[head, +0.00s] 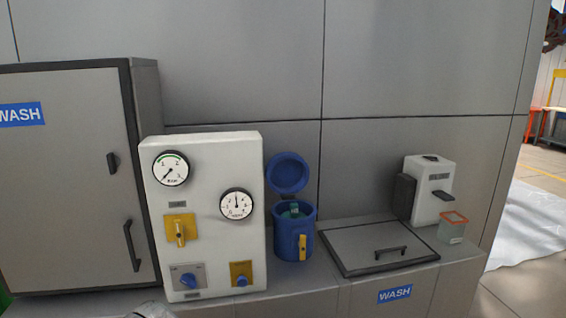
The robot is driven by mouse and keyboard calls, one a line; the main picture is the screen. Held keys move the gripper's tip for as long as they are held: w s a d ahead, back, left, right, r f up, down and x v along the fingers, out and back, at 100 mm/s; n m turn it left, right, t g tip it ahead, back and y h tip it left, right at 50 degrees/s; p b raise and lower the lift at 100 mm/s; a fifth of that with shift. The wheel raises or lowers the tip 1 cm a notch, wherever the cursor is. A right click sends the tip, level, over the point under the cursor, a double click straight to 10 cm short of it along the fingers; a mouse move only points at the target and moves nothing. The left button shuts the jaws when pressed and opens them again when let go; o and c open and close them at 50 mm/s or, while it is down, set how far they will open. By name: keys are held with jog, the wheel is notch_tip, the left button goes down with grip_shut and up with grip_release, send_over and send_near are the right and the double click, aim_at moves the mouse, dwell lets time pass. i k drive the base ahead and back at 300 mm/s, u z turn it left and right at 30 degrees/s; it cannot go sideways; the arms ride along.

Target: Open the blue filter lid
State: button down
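The blue filter housing (294,240) stands on the grey counter, just right of the white gauge panel. Its round blue lid (288,173) is tilted up and back above the rim, so the lid stands open. A teal-green piece (293,210) shows inside the open top. A yellow latch or handle (303,247) is on the front of the housing. My gripper is not in view. A small pale shape at the bottom edge may be part of my arm, but I cannot tell.
A white panel (205,225) with gauges and yellow-backed knobs stands left of the filter. A grey cabinet (62,190) is at far left. Right are a flat hatch with handle (350,241), a white dispenser (430,190) and a red-rimmed clear container (453,228).

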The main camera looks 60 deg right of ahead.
aim_at(287, 173)
jog(key=u, duration=1.4)
jog(key=k, duration=1.35)
jog(key=z, duration=2)
